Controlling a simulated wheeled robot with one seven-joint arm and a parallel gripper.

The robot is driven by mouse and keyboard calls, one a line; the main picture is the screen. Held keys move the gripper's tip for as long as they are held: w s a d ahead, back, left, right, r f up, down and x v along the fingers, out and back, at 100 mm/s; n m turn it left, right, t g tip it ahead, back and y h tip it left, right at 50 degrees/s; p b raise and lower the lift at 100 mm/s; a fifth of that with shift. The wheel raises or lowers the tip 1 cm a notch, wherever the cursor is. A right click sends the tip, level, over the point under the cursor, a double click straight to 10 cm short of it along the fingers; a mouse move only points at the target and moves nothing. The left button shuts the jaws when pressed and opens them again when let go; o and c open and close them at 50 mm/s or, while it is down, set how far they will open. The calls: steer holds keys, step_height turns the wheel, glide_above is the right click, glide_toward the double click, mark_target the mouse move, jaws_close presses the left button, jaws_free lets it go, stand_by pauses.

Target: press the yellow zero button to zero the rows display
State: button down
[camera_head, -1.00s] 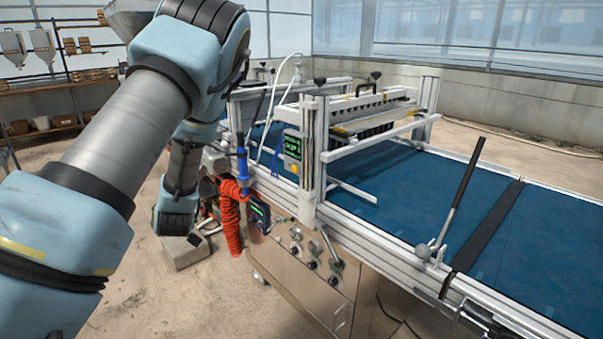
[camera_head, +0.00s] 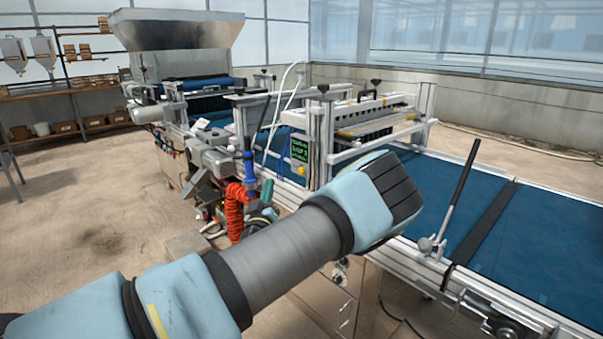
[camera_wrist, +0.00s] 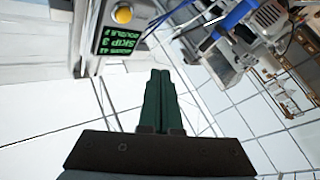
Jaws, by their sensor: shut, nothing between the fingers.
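The yellow zero button (camera_wrist: 122,14) shows at the top of the wrist view, on a grey control box. Beside it on the same box is the rows display (camera_wrist: 118,42), with green text on black; its picture is inverted, and the rows number is hard to read. In the head view the display (camera_head: 299,148) faces me on the machine's frame, with the yellow button (camera_head: 300,170) just below it. My gripper (camera_wrist: 159,75) is shut and empty, its dark green fingers apart from the button, which lies up and left of the tips in the wrist view.
A blue tool (camera_head: 249,165) and a coiled orange hose (camera_head: 235,212) hang left of the display box. A black-handled lever (camera_head: 458,195) rises from the conveyor rail at right. The blue belt (camera_head: 540,240) is bare. A hopper (camera_head: 178,30) stands at the back left.

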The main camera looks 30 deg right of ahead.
steer(key=shift+d, duration=0.15)
steer(key=b, duration=0.2)
glide_toward(298, 170)
steer(key=shift+w+d+r, duration=0.3)
steer(key=shift+w+r, duration=0.05)
steer(key=shift+w, duration=0.45)
steer(key=shift+w+d+r, duration=0.3)
steer(key=shift+w+r, duration=0.05)
steer(key=shift+w, duration=0.5)
steer(key=shift+w+d+r, duration=0.3)
steer(key=shift+w+r, duration=0.05)
steer(key=shift+w, duration=0.45)
steer(key=shift+w+d+b, duration=0.1)
steer(key=shift+d+b, duration=0.3)
steer(key=shift+d+b, duration=0.3)
steer(key=shift+d, duration=0.2)
stand_by(0.9)
steer(key=shift+a, duration=0.9)
